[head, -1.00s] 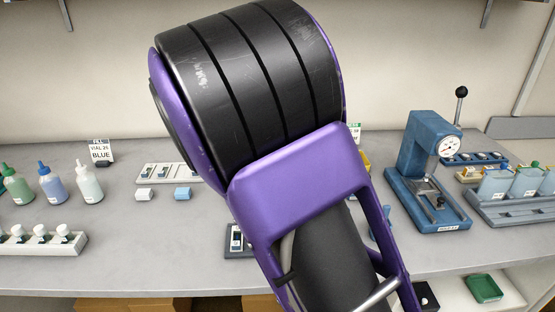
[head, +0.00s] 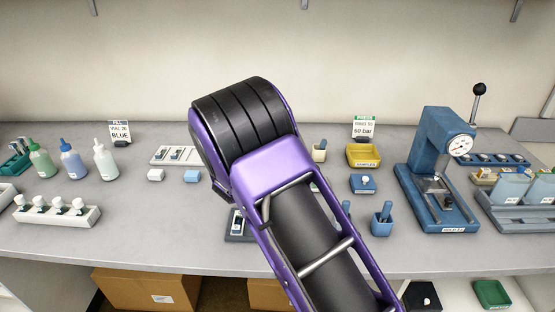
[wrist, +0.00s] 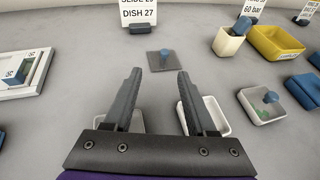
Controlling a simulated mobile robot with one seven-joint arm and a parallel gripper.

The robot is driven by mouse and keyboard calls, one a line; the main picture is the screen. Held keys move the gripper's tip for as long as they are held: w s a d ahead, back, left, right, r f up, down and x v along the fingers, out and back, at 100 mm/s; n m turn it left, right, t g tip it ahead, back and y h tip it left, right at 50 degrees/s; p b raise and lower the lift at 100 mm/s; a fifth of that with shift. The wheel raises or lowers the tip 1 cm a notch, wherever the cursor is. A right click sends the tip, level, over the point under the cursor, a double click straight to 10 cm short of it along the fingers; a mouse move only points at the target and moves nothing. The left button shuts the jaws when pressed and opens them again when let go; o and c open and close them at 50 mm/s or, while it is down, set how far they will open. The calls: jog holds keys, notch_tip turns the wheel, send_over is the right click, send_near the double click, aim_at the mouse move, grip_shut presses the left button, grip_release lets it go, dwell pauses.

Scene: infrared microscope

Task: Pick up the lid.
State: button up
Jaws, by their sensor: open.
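A small flat grey square lid (wrist: 162,62) with a blue knob lies on the bench ahead of my fingertips in the wrist view. My gripper (wrist: 159,76) is open and empty, its two dark fingers pointing toward the lid with a gap between them. Two open white dishes lie under my fingers: the right dish (wrist: 222,118) shows beside the right finger, the left dish (wrist: 131,121) is partly hidden. A covered dish (wrist: 263,106) with a blue knob stands to the right. In the head view my arm hides the gripper and the grey lid.
A sign (wrist: 139,12) reading DISH 27 stands behind the lid. A cream cup (wrist: 228,43) and yellow tray (wrist: 275,44) stand at the back right. A white slide tray (wrist: 27,73) is at the left. A blue press (head: 430,170) stands further right. Bare bench surrounds the lid.

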jog(key=x, duration=0.4)
jog(key=shift+r, duration=0.1)
jog(key=x, duration=0.3)
jog(key=d+x, duration=0.1)
jog(key=shift+w+r+p, duration=0.15)
jog(key=shift+w+p, duration=0.05)
jog(key=shift+p, duration=0.1)
jog(key=shift+w, duration=0.4)
grip_shut()
